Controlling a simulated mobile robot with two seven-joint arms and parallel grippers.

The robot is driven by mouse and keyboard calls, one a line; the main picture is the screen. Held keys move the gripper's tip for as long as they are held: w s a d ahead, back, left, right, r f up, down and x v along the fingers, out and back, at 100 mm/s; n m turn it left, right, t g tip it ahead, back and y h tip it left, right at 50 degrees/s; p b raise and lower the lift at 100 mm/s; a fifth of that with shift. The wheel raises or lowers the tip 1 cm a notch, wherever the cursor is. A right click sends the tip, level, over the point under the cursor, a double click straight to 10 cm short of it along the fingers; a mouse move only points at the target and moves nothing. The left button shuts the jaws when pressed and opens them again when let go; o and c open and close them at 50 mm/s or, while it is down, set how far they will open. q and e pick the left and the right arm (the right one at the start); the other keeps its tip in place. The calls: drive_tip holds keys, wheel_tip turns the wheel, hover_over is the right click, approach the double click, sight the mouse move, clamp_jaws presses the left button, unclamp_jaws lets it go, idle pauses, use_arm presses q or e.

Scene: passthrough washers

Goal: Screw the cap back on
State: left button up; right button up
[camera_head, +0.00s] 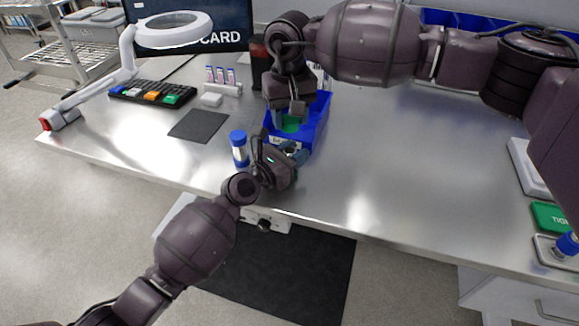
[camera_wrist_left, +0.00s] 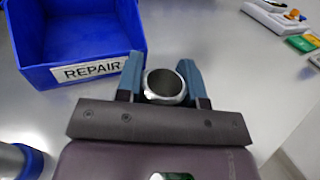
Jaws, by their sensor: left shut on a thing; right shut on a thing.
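My left gripper (camera_head: 290,150) is at the near edge of the table, just in front of the blue bin. In the left wrist view its blue fingers are shut on a round metal piece (camera_wrist_left: 164,84) with an open, hollow top. My right gripper (camera_head: 289,116) points down over the blue bin. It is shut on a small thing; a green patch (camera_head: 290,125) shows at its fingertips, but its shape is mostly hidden. A bottle with a blue cap (camera_head: 239,148) stands upright left of my left gripper. I cannot tell which piece is the cap of the task.
The blue bin (camera_head: 318,118) bears a REPAIR label (camera_wrist_left: 92,71) in the left wrist view. A dark mat (camera_head: 199,125), a keyboard (camera_head: 153,93) and a rack of small vials (camera_head: 222,82) are left. The table's right middle is clear.

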sight(289, 151)
drive_tip(key=shift+f, duration=2.55)
drive_tip(key=shift+s+f, duration=0.2)
drive_tip(key=shift+f, duration=0.8)
